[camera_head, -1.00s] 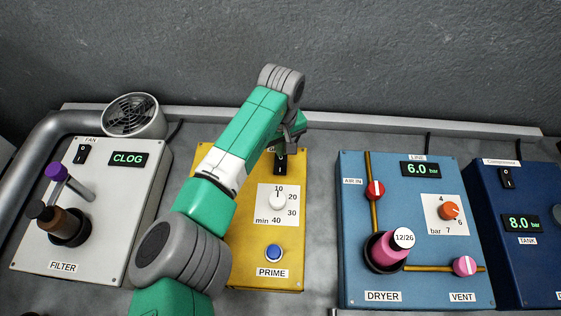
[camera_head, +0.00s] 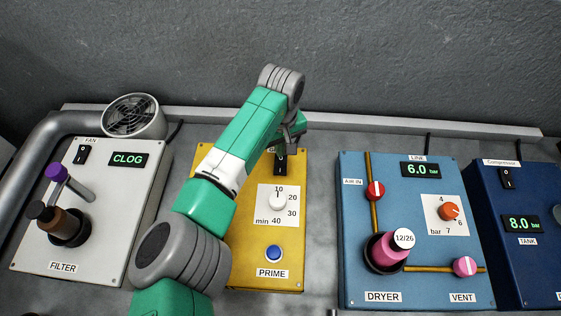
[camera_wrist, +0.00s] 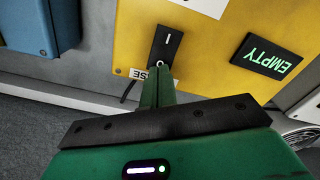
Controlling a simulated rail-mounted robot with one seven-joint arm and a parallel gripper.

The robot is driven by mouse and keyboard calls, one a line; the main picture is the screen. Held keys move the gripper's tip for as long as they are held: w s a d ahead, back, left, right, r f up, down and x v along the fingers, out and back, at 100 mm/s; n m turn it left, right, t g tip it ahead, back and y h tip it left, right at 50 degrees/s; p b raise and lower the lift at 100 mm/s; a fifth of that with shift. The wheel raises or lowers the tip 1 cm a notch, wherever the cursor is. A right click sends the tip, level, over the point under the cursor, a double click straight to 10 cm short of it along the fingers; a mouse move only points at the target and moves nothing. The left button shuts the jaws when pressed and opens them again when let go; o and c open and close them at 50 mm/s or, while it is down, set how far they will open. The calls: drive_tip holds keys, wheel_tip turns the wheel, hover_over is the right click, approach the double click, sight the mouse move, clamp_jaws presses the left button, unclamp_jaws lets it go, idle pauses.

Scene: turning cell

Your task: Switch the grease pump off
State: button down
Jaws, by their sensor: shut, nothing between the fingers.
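The yellow grease pump panel (camera_head: 245,250) stands in the middle of the head view, partly hidden behind my arm. Its black rocker switch (camera_head: 281,164) is near the top edge, with its upper part covered by my gripper (camera_head: 291,146). In the wrist view the switch (camera_wrist: 166,46) shows its I mark at the far end and its O mark close by my fingertips (camera_wrist: 159,76). My fingers are shut and empty, at the O end of the switch. I cannot tell whether they touch it. The name label (camera_wrist: 137,72) is partly hidden by the fingers.
The yellow panel also has a white minute dial (camera_head: 278,201), a blue PRIME button (camera_head: 273,252) and an EMPTY display (camera_wrist: 267,56). The white filter panel (camera_head: 110,210) is to the left. The blue dryer panel (camera_head: 410,290) and a dark blue compressor panel (camera_head: 490,230) are to the right.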

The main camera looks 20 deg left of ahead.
drive_tip(key=shift+f, duration=0.95)
idle(1.0)
wheel_tip(320, 180, up, 7)
drive_tip(key=p, duration=0.7)
drive_tip(key=shift+p, duration=0.4)
